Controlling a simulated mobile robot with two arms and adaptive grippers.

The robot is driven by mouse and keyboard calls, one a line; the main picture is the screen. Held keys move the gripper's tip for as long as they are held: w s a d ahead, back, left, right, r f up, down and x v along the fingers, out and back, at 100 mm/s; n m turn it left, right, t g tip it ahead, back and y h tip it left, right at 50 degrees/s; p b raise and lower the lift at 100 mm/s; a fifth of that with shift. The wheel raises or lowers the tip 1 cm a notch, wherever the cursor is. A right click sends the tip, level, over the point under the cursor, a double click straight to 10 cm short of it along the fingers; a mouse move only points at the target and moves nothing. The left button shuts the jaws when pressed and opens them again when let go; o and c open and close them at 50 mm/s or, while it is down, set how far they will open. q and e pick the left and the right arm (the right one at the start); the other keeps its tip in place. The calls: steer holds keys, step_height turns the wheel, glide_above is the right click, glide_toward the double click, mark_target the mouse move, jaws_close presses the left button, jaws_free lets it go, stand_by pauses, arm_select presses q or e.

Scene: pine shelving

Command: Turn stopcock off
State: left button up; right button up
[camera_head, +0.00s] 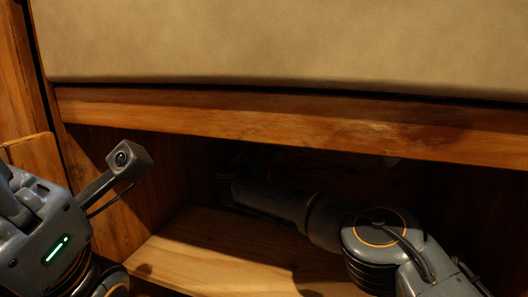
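My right arm reaches in from the lower right, under a wooden rail and into a dark pine compartment. Its gripper (228,182) is at the far end of the arm, deep in shadow, and I cannot make out whether its fingers are open or shut. I cannot make out a stopcock; the back of the compartment is too dark. Of my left arm, only the wrist part with a green light and a small camera on a stalk shows at the left; its gripper fingers are not visible.
The wooden rail (290,132) crosses above my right arm, with a large beige panel (290,42) over it. The pine compartment floor (215,250) is bare in front. A wooden side wall (140,190) stands at the left. A small pale spot shows under the rail.

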jaws_close()
steer(key=shift+n, duration=0.5)
steer(key=n, duration=0.3)
steer(key=shift+n, duration=0.4)
steer(key=n, duration=0.4)
steer(key=shift+n, duration=0.3)
steer(key=n, duration=0.5)
steer(key=shift+r, duration=0.1)
steer(key=shift+n, duration=1.7)
steer(key=shift+f, duration=0.2)
steer(key=o, duration=0.9)
jaws_free()
